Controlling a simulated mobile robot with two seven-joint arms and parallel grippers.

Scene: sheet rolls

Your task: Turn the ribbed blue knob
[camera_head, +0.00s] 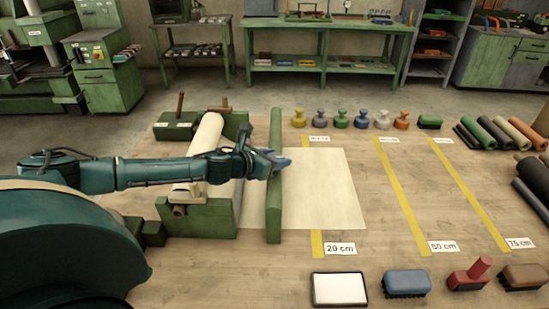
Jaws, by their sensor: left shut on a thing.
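My left gripper (273,162) reaches in from the left, over the roll holder, to the long green bar. It is shut on a small blue piece (281,163) at the bar, which I take to be the ribbed blue knob. The fingers hide most of it, and its ribs are too small to make out. The green bar (274,205) lies across a cream sheet (325,190). The sheet comes from a cream roll (207,135) in a green holder (200,218). My right gripper is not in view.
Yellow strips marked 20 cm (339,248), 50 cm (443,246) and 75 cm (520,243) cross the table. Several coloured knobbed pieces (341,119) stand behind the sheet. Brushes (407,282), a red-handled tool (470,274) and a white pad (339,289) lie in front. Dark rolls (534,185) lie right.

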